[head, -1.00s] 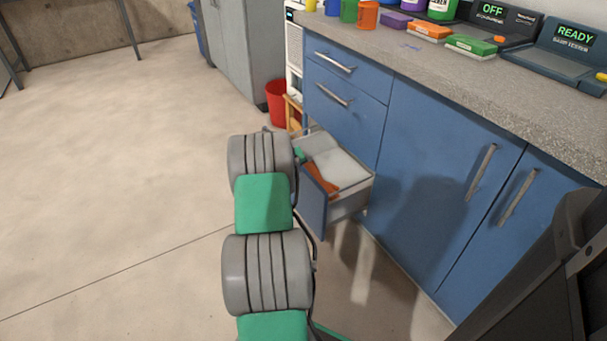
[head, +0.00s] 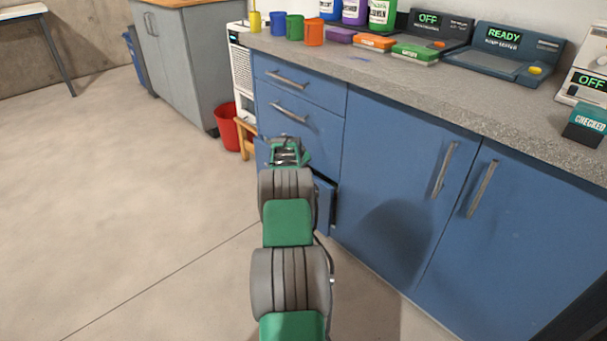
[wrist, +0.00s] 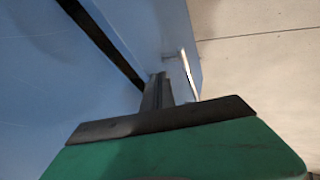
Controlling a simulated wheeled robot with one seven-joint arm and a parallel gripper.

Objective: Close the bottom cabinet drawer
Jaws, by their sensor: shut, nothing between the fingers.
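The bottom drawer (head: 324,204) of the blue cabinet shows partly behind my arm in the head view. Its blue front stands a little out from the cabinet, with a narrow dark gap at its right edge; its inside is not visible. In the wrist view the drawer front (wrist: 145,35) is beside a dark gap, with a bright handle (wrist: 188,75) on it. My gripper (wrist: 158,80) is shut and empty, its fingers at the drawer front near the handle. I cannot tell whether they touch. In the head view my green hand is before the cabinet's left end.
Two upper drawers (head: 300,85) and the cabinet doors (head: 405,180) are shut. A red bin (head: 230,128) and a wooden stool (head: 246,137) stand left of the cabinet. The counter (head: 430,85) holds cups, bottles and devices. The floor (head: 130,200) at the left is clear.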

